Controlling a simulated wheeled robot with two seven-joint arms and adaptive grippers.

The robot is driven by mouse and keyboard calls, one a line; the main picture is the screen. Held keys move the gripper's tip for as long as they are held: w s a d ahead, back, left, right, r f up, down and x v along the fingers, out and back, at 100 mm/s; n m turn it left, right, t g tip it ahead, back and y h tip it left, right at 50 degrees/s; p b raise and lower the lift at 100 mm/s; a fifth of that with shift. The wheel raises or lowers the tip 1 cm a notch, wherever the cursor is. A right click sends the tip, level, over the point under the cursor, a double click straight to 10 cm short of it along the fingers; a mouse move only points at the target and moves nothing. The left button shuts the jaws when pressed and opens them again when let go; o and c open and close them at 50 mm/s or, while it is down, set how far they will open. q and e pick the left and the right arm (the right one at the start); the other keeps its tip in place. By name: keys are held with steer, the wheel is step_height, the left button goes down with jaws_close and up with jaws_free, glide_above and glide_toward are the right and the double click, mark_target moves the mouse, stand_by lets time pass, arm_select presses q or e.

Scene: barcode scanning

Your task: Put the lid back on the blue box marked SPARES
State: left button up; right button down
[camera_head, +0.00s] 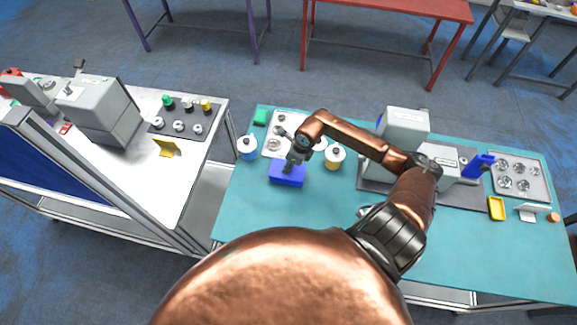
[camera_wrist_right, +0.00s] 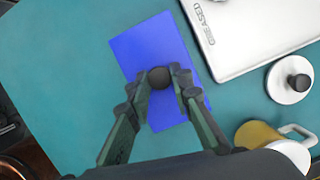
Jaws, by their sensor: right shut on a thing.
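The blue box (camera_head: 286,175) stands on the teal table, left of its middle. Its SPARES marking is not readable here. My right gripper (camera_head: 290,166) reaches down over its top. In the right wrist view, the blue lid (camera_wrist_right: 140,48) shows as a flat rectangle with a dark round knob (camera_wrist_right: 159,78). The fingers of my right gripper (camera_wrist_right: 160,88) are shut on this knob. The lid hides the box beneath it in the wrist view. I cannot tell whether the lid rests on the box or hangs just above it. My left gripper is not in view.
A blue-and-white canister (camera_head: 247,150) stands left of the box, a yellow-and-white one (camera_head: 334,158) to its right. A metal tray marked GREASED (camera_wrist_right: 232,55) lies behind the box. A grey machine (camera_head: 403,128) stands further right. The table left-front of the box is clear.

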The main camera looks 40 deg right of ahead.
stand_by(0.3)
steer(key=c, duration=1.7)
jaws_free()
steer(key=shift+o, duration=0.2)
steer(key=o, duration=0.5)
steer(key=shift+r, duration=0.1)
steer(key=shift+r+p, duration=1.85)
steer(key=shift+r, duration=1.6)
steer(key=shift+c, duration=0.7)
